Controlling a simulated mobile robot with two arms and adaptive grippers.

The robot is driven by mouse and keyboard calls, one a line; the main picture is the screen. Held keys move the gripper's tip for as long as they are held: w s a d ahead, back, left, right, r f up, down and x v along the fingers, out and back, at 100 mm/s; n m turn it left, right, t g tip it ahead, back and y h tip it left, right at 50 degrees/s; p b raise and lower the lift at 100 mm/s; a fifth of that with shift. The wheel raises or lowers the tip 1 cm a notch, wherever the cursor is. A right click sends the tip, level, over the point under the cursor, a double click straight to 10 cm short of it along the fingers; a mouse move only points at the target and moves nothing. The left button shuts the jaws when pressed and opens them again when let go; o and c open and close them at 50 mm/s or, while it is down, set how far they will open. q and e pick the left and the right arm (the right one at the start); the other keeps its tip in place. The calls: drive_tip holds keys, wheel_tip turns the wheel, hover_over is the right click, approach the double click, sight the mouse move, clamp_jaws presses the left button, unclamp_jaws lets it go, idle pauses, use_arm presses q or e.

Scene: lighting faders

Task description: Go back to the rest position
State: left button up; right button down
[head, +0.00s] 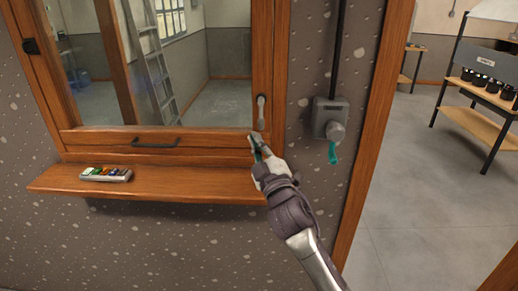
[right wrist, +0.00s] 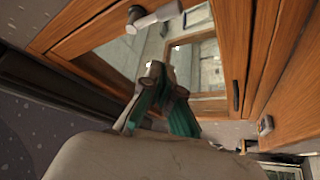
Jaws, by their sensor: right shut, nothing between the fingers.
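My right gripper (head: 256,142) reaches in from the lower right in the head view. Its fingers are shut and empty, in front of the lower right corner of the window frame (head: 190,134). They appear just below the grey window handle (head: 261,112); I cannot tell whether they touch the frame. In the right wrist view the closed teal fingers (right wrist: 165,78) point toward the window, with the handle (right wrist: 152,18) above them. A small grey fader box (head: 106,174) with coloured faders lies on the wooden sill (head: 190,184), left of my right gripper. My left gripper is out of view.
A grey wall box (head: 330,118) with a teal end sits right of my gripper. A black pull (head: 156,143) is on the lower window frame. A wooden door frame (head: 376,125) stands further right, with open floor (head: 420,190) and a shelf rack (head: 472,119) beyond.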

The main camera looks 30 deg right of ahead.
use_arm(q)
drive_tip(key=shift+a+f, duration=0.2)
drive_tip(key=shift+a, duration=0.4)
use_arm(e)
drive_tip(key=shift+s+a, duration=0.2)
drive_tip(key=shift+s, duration=0.5)
drive_tip(key=shift+a, duration=0.1)
